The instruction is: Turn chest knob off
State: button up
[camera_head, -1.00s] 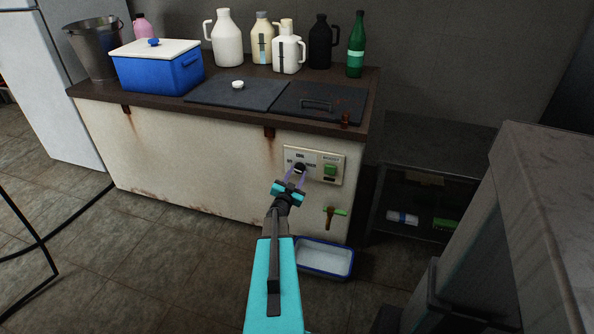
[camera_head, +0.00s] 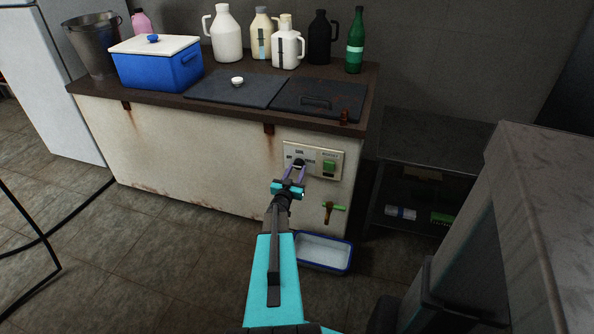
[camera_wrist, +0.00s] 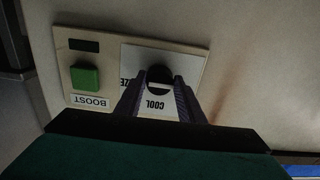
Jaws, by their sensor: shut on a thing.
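The chest (camera_head: 180,150) is a long cream, rust-stained cabinet with a dark top. Its control panel (camera_head: 337,157) is on the right of the front face. A small black knob (camera_head: 299,163) sits on the panel's left half. In the wrist view the dark round knob (camera_wrist: 159,76) shows between my fingers, above the label "COOL"; another label is partly hidden. My gripper (camera_head: 297,170) reaches the panel from the front, with its purple fingers shut on the knob. In the wrist view my gripper (camera_wrist: 158,92) hides the knob's sides, so its exact setting is hard to tell.
A green BOOST button (camera_wrist: 85,77) is beside the knob on the panel. A green-handled tap (camera_head: 333,207) is below it, over a white tray (camera_head: 325,250) with a blue rim. A dark shelf (camera_head: 425,140) and a grey block (camera_head: 550,180) stand to the right.

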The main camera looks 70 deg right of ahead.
jog(key=o, duration=1)
jog(key=shift+s+a, duration=0.2)
jog(key=shift+a, duration=3.25)
jog(key=shift+s+a, duration=0.15)
jog(key=shift+a, duration=3.3)
